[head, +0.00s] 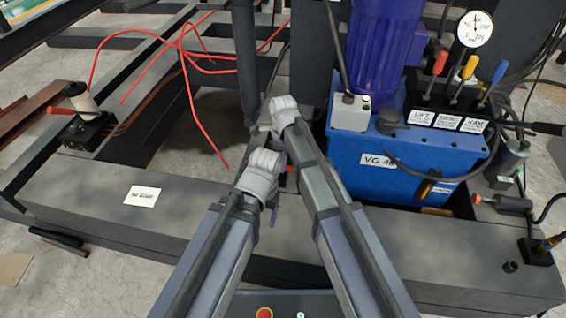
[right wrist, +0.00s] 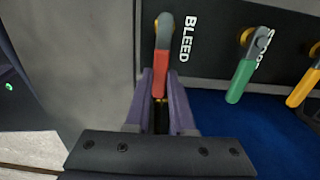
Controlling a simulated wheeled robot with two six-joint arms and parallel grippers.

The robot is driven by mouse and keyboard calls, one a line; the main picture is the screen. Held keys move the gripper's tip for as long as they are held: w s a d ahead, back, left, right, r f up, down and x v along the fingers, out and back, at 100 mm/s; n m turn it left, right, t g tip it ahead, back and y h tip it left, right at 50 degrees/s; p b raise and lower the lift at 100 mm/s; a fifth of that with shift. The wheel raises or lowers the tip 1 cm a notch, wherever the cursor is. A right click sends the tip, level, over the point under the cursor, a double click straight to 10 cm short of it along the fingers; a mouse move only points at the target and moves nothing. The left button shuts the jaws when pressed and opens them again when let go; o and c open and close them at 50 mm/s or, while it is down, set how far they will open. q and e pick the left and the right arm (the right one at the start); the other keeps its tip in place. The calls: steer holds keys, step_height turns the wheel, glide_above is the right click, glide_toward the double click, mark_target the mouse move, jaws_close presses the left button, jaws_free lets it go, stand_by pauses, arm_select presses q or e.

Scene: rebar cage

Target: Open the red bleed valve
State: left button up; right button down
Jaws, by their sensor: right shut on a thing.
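The red bleed valve lever (right wrist: 162,68) shows in the right wrist view on a dark panel, beside the white BLEED label. It points down from a grey, brass-mounted end. The purple fingers of my right gripper (right wrist: 161,88) are shut on its red part, one on each side. In the head view, my right gripper (head: 283,162) is mostly hidden by my arms, with a little purple showing. A small red bit (head: 290,168) shows beside it, perhaps the lever.
A green lever (right wrist: 240,80) and a yellow lever (right wrist: 302,88) hang to the right on the same panel. The blue tank (head: 345,150) and the labelled lever block (head: 450,110) stand right. A red hose (head: 205,125) lies loose at left. A grey beam (head: 90,200) runs across the front.

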stand_by(0.7)
steer(key=w+n, duration=0.1)
steer(key=n, duration=0.1)
steer(key=w+n, duration=0.1)
steer(key=n, duration=0.1)
steer(key=shift+w, duration=0.15)
steer(key=w+n, duration=0.1)
steer(key=n, duration=0.1)
steer(key=w+a+n, duration=0.1)
steer(key=n, duration=0.1)
steer(key=shift+n, duration=0.4)
steer(key=n, duration=0.1)
steer(key=w+a+n, duration=0.1)
steer(key=n, duration=0.2)
steer(key=shift+w+a+n, duration=0.2)
steer(key=shift+w+n, duration=0.05)
steer(key=shift+n, duration=0.05)
steer(key=shift+w+a+n, duration=0.2)
steer(key=shift+a+n, duration=0.3)
steer(key=shift+n, duration=0.65)
steer(key=shift+w+a+n, duration=0.15)
steer(key=shift+a+n, duration=0.35)
steer(key=shift+n, duration=0.65)
steer(key=c, duration=0.8)
jaws_free()
arm_select(q)
steer(key=shift+r, duration=0.2)
arm_select(e)
steer(key=shift+o, duration=0.2)
steer(key=shift+r, duration=0.15)
